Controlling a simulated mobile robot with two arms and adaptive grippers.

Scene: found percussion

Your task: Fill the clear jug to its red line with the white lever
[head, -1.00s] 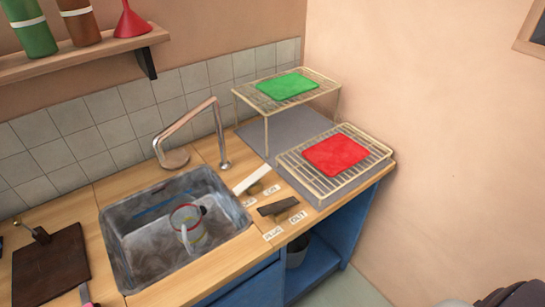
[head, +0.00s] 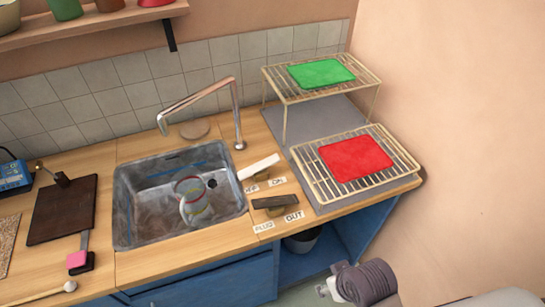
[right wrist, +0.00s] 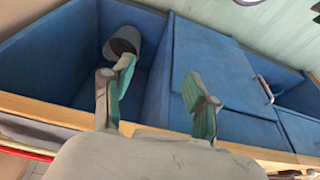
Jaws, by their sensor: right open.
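The clear jug (head: 193,203) stands in the grey sink (head: 127,222), with a red ring around its upper part and a yellowish line lower down. I cannot tell whether it holds water. The tap (head: 238,112) has its spout end (head: 162,125) over the back left of the sink, left of the jug. No stream shows. The white lever (head: 259,167) lies right of the sink, tilted up to the right, above small OFF and ON labels. My right gripper (right wrist: 157,85) is open and empty, in front of the blue cabinet (right wrist: 215,75). My left gripper is not in view.
A dark lever (head: 275,201) with PLUG and OUT labels is just in front of the white lever. Wire racks with a green mat (head: 321,73) and a red mat (head: 356,158) stand to the right. A dark board (head: 62,210) lies left.

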